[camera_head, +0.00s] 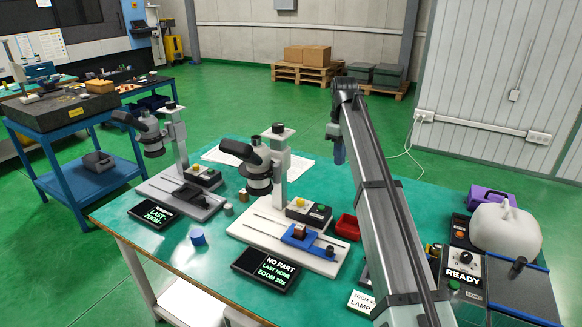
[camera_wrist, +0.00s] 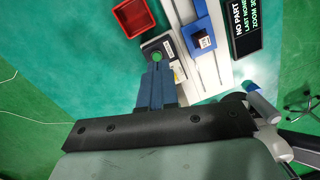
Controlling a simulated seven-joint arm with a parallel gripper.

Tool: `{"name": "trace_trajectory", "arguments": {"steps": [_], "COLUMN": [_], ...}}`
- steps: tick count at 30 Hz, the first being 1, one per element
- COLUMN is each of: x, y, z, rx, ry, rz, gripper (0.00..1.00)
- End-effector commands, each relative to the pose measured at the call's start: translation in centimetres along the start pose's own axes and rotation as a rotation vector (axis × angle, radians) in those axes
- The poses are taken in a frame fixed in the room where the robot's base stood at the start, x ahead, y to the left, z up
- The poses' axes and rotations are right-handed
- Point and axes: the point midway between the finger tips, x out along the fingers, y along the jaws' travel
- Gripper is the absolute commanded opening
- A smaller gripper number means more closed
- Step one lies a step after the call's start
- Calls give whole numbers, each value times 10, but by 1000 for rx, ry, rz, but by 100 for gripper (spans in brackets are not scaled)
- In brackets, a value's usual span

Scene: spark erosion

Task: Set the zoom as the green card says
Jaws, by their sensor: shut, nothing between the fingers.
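The right microscope (camera_head: 262,170) stands on a white base. A control box (camera_head: 309,213) with a knob and a green button sits on that base. The box also shows in the wrist view (camera_wrist: 176,60). A dark display (camera_head: 266,271) reads NO PART, LAST NONE and a zoom value that looks like 30x. A white card (camera_head: 360,303) reads ZOOM and LAMP; my arm partly covers it and its number is unclear. No plainly green card shows. My gripper (camera_head: 339,160) is shut and empty. In the wrist view its blue fingers (camera_wrist: 155,66) appear over the box's edge, near the green button; height is unclear.
A second microscope (camera_head: 150,135) with its own display (camera_head: 153,212) stands to the left. A blue fixture (camera_head: 316,243) holds a small brown part. A red tray (camera_head: 347,227) lies beside the base.

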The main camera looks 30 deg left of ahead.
Motion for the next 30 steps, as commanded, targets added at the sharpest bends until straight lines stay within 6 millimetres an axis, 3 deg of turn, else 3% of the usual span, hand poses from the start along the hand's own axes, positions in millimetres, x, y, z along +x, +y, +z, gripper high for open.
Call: {"name": "trace_trajectory", "arguments": {"steps": [3, 8, 12, 16, 20, 23, 30], "x": [37, 86, 122, 140, 141, 130, 73], "y": [28, 49, 53, 46, 29, 12, -17], "z": [26, 51, 61, 59, 48, 35, 18], "rx": [36, 53, 30, -37, -139, -233, -465], "ry": [5, 72, 193, 350, 535, 692, 1093], "rz": [-64, -198, -344, -476, -590, -659, -737], "gripper": [0, 0, 0, 0, 0, 0, 0]}}
